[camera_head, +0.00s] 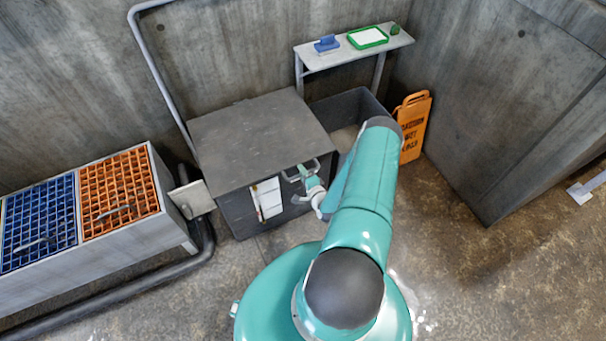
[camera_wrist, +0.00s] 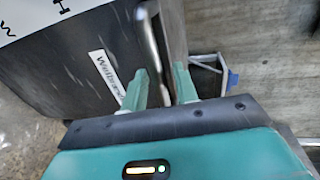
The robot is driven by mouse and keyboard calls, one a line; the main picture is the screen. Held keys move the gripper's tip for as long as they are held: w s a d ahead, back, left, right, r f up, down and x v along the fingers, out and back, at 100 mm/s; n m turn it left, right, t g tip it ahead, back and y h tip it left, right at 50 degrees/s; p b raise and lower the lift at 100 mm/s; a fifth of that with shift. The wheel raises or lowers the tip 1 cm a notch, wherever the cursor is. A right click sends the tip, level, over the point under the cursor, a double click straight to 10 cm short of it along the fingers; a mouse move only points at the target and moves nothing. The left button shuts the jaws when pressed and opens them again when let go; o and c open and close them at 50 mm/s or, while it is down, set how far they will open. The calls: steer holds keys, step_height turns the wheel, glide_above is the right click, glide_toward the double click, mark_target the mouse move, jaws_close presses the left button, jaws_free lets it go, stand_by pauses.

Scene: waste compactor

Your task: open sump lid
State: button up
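A grey box (camera_head: 235,212) stands against the back wall. Its flat dark top (camera_head: 258,135), which looks like the sump lid, lies level and shut. A metal handle (camera_head: 291,177) is at the front near the top right corner. My gripper (camera_head: 306,175) is at this handle, and my arm hides part of the area. In the wrist view, the two green fingers of my gripper (camera_wrist: 162,88) stand apart. The pale handle bar (camera_wrist: 147,35) runs down between them. I cannot tell whether either finger touches it. A printed label (camera_wrist: 106,75) is on the box face.
A dark open bin (camera_head: 350,105) stands right of the box, with an orange sign (camera_head: 413,125) beside it. A shelf (camera_head: 330,58) holds small items. A bench with blue (camera_head: 40,225) and orange grates (camera_head: 118,190) is at left.

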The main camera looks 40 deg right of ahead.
steer(key=shift+c, duration=0.2)
jaws_close()
steer(key=shift+r, duration=0.15)
